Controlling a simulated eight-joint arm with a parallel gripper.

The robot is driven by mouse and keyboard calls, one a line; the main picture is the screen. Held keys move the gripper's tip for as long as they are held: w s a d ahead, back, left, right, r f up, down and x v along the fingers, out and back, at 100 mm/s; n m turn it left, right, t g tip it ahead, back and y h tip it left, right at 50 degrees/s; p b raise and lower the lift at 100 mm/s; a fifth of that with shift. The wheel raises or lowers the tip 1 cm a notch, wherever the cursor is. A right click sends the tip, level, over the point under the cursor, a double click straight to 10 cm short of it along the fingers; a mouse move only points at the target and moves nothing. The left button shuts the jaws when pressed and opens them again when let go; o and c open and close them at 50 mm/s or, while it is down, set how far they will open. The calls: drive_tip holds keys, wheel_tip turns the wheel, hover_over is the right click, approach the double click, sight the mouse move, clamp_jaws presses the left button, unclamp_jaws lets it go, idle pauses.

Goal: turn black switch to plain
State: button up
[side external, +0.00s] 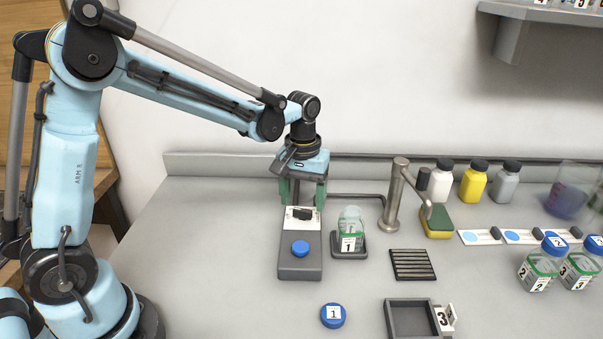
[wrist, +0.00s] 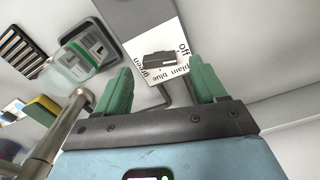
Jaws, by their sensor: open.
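The black switch (side external: 302,213) is a small dark bar on the white plate (side external: 291,221) of a grey box with a blue button (side external: 300,248). In the wrist view the gripper (wrist: 160,78) is open and empty, and the switch lies ahead of the gap; I see no contact.
Right of the box, a clear jar (side external: 351,229) labelled 1 stands on a dark pad, with a metal tap (side external: 396,195) beyond it. A blue lid (side external: 333,315) lies in front. A black grate (side external: 412,264) and a grey tray (side external: 390,320) lie to the right. The counter left of the box is clear.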

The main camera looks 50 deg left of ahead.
sight(302, 214)
drive_tip(key=shift+f, duration=1.15)
drive_tip(key=shift+c, duration=0.3)
drive_tip(key=c, duration=1)
drive_tip(key=shift+m, duration=0.3)
drive_tip(key=m, duration=0.9)
drive_tip(key=shift+d, duration=0.1)
